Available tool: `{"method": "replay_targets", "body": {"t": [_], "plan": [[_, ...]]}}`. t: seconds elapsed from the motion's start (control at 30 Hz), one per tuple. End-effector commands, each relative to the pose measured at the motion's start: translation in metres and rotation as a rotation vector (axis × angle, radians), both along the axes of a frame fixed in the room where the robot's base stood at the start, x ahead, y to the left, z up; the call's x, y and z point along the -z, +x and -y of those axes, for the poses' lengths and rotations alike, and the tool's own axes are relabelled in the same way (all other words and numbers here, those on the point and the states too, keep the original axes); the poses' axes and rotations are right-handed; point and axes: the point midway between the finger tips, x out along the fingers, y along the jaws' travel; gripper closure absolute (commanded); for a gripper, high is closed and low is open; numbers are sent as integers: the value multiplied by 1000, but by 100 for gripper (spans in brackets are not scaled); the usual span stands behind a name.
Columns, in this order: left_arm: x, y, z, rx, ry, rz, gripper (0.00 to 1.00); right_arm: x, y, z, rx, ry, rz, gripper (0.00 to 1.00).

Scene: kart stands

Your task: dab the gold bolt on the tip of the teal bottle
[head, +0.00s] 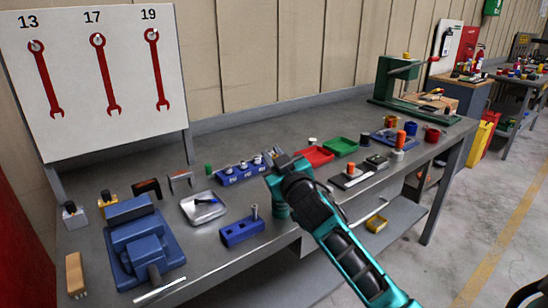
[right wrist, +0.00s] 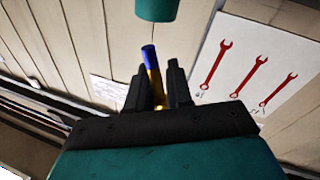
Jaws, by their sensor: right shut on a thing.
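My right gripper (head: 271,156) is over the workbench, just right of the blue rack. In the right wrist view, its two dark fingers (right wrist: 158,88) are shut on the gold bolt (right wrist: 156,86). The bolt's outer end is blue. A teal rounded end (right wrist: 156,9) enters at the top edge of that view, apart from the bolt by a gap. Most of it is cut off, so I cannot tell for sure that it is the teal bottle. A small green upright thing (head: 208,170) stands left of the rack. My left gripper is out of view.
The blue rack (head: 240,174) holds several upright pieces. A silver tray (head: 203,207), a blue vise (head: 143,245) and a blue block (head: 242,231) are nearby. Red (head: 314,156) and green (head: 340,146) trays lie to the right. A wrench board (head: 95,75) stands behind.

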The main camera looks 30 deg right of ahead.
Motion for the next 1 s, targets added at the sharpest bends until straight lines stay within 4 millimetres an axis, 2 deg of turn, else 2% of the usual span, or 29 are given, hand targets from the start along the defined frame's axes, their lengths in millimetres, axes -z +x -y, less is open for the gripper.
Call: {"method": "replay_targets", "body": {"t": [0.03,0.33,0.53,1.0], "plan": [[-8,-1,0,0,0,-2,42,-9,0,0,0,1,1,100],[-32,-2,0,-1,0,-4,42,-34,0,0,0,1,2,100],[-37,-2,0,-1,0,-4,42,-47,0,0,0,-1,3,100],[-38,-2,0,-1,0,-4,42,-51,0,0,-1,0,2,100]]}}
